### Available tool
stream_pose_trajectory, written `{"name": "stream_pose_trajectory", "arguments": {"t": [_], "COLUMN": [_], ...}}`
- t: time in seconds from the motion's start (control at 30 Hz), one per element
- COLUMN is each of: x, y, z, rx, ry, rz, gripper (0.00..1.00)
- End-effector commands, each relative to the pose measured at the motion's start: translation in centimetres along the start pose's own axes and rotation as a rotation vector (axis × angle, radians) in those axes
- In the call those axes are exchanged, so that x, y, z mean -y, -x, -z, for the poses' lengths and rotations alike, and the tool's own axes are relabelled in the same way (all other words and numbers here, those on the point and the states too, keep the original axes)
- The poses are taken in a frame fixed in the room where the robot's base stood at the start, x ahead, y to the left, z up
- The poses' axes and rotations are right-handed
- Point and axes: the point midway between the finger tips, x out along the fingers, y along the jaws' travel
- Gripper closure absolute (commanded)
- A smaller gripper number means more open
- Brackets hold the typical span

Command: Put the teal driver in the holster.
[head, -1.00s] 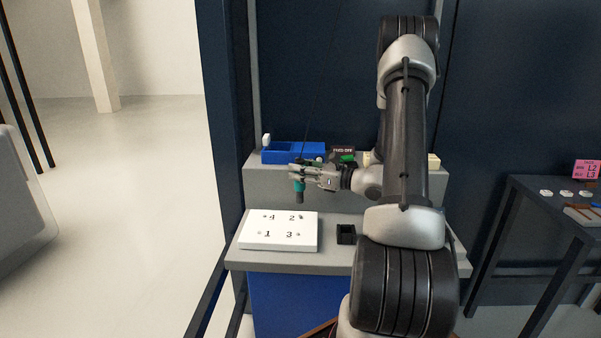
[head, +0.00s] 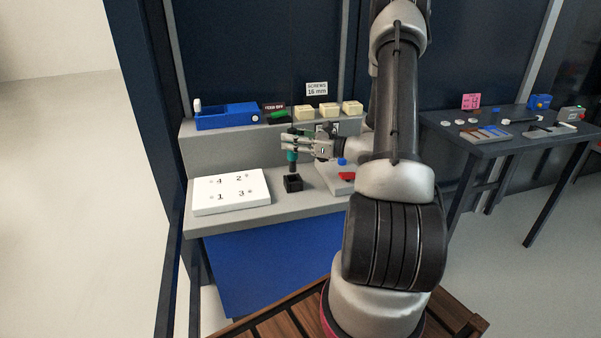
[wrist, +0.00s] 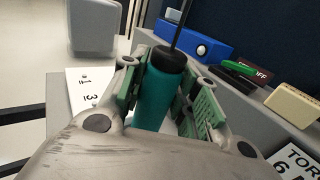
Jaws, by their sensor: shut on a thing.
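My gripper (head: 292,146) is shut on the teal driver (head: 292,156) and holds it upright, dark end down. The driver also shows between the green finger pads in the wrist view (wrist: 153,95), with a black collar and a dark cable rising from its top. The holster, a small black open box (head: 293,184), stands on the grey bench just below the driver. The driver's lower end appears at or just above the box's opening; I cannot tell whether it has entered.
A white numbered plate (head: 231,205) lies left of the holster. A blue bin (head: 227,122), a green-and-black item (head: 279,117) and cream boxes (head: 329,109) stand on the raised back shelf. A tray with red and blue parts (head: 328,175) sits close right. A dark side table (head: 490,150) is farther right.

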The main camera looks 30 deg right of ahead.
Motion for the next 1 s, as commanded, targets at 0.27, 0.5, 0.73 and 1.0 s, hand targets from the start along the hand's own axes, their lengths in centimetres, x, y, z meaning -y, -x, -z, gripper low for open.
{"name": "stream_pose_trajectory", "arguments": {"t": [0.27, 0.5, 0.73, 1.0], "x": [0.0, 0.1, 0.1, 0.0], "y": [0.0, 0.0, 0.0, 0.0], "z": [3.7, 6.6, 6.6, 6.9], "rx": [0.000, 0.000, 0.001, 0.000], "ry": [-0.001, 0.001, 0.002, 0.001], "rz": [0.001, 0.001, 0.001, 0.001], "gripper": [0.93, 0.93, 0.93, 0.48]}}
